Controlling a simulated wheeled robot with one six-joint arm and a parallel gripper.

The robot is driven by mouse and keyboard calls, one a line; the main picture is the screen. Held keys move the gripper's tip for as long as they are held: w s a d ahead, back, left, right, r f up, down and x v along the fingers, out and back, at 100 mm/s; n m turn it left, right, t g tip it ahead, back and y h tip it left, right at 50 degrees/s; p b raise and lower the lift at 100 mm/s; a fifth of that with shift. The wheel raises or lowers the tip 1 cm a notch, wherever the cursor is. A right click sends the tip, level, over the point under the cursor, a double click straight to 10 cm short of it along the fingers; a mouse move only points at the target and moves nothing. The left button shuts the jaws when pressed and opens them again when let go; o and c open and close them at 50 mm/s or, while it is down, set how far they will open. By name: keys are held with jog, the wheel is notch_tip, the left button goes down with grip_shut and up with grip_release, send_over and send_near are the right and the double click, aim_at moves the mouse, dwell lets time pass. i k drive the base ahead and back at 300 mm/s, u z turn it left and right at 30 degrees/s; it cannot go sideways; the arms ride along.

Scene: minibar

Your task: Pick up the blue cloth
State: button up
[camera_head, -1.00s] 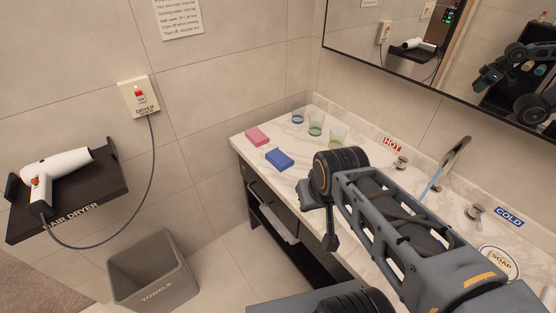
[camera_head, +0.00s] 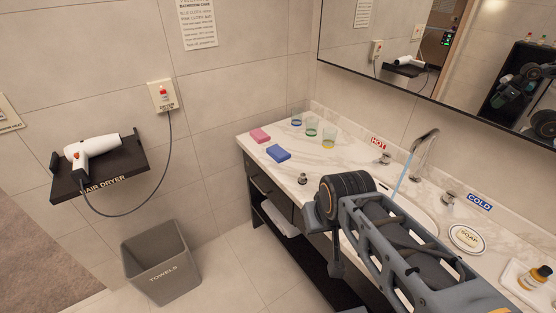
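The blue cloth (camera_head: 278,153) is a small folded block lying flat on the left part of the marble counter (camera_head: 262,142). A pink cloth (camera_head: 260,135) lies just behind and to its left, apart from it. My arm reaches in from the lower right. My gripper (camera_head: 333,262) points down near the counter's front edge, right of and nearer than the blue cloth, and does not touch it. Its fingers are mostly hidden or too small to tell whether they are open.
Three glasses (camera_head: 311,127) stand behind the blue cloth. A tap (camera_head: 424,150) and sink lie to the right, with a soap dish (camera_head: 466,238) beyond. A grey towels bin (camera_head: 162,263) stands on the floor at left. A hair dryer (camera_head: 92,149) rests on a wall shelf.

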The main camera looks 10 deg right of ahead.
aim_at(278, 154)
jog(key=u, duration=0.55)
jog(key=i, duration=1.2)
jog(key=z, duration=0.6)
